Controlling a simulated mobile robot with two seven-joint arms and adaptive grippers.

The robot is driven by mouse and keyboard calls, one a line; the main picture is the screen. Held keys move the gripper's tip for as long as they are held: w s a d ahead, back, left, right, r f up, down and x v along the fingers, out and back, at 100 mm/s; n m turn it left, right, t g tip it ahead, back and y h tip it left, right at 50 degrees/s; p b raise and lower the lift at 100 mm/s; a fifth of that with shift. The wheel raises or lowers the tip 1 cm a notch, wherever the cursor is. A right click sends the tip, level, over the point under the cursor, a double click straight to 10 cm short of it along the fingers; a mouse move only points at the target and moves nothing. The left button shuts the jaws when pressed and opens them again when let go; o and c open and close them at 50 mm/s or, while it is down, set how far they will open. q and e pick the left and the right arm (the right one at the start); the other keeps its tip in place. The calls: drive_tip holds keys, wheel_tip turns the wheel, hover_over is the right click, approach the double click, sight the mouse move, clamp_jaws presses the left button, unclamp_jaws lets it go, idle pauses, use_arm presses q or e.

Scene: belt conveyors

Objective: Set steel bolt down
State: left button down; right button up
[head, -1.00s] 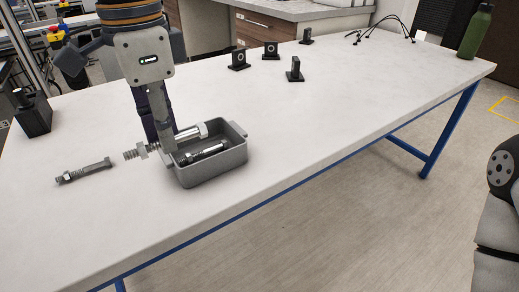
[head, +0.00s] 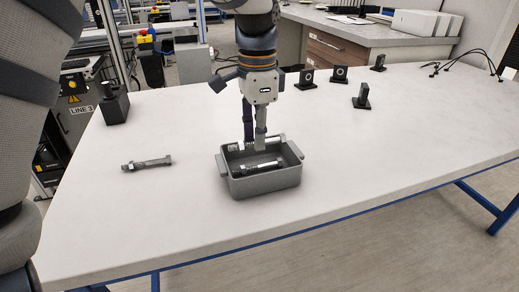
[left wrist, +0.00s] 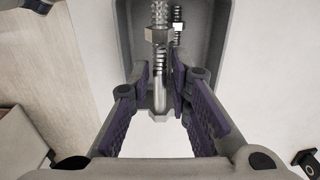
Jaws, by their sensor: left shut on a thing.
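My left gripper (head: 254,146) points down over the grey tray (head: 264,187) in the head view. It is shut on a steel bolt (head: 276,139), which lies roughly level near the tray's far rim. The fingers hide its middle, and I cannot tell whether it touches the tray. In the left wrist view this bolt (left wrist: 160,72) runs between the purple-padded fingers, its threaded end over the tray (left wrist: 206,45). A second, darker bolt (head: 262,167) is in the tray. Another bolt (head: 147,163) lies on the white table, left of the tray. My right gripper is not in view.
Several black stands, such as the one at the right (head: 361,97), are at the back of the table (head: 385,165). A black holder (head: 115,105) stands at the back left. Black cables (head: 465,60) lie at the far right. The table right of the tray is clear.

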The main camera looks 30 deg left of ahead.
sight(259, 165)
use_arm(q)
drive_tip(key=shift+w+a+f, duration=0.2)
drive_tip(key=shift+w+f, duration=0.45)
drive_tip(key=shift+f, duration=0.25)
drive_tip(key=f, duration=0.2)
drive_tip(key=f+b, duration=0.1)
drive_tip(key=f, duration=0.1)
drive_tip(key=shift+w+a, duration=0.1)
drive_tip(key=shift+w, duration=0.15)
drive_tip(key=shift+r, duration=0.25)
drive_tip(key=shift+f, duration=0.4)
drive_tip(key=c, duration=1.5)
unclamp_jaws()
drive_tip(key=shift+f, duration=0.1)
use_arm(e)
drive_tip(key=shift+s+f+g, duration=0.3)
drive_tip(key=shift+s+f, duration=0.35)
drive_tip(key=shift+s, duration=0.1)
use_arm(q)
wheel_tip(259, 165, up, 13)
drive_tip(key=shift+s, duration=0.1)
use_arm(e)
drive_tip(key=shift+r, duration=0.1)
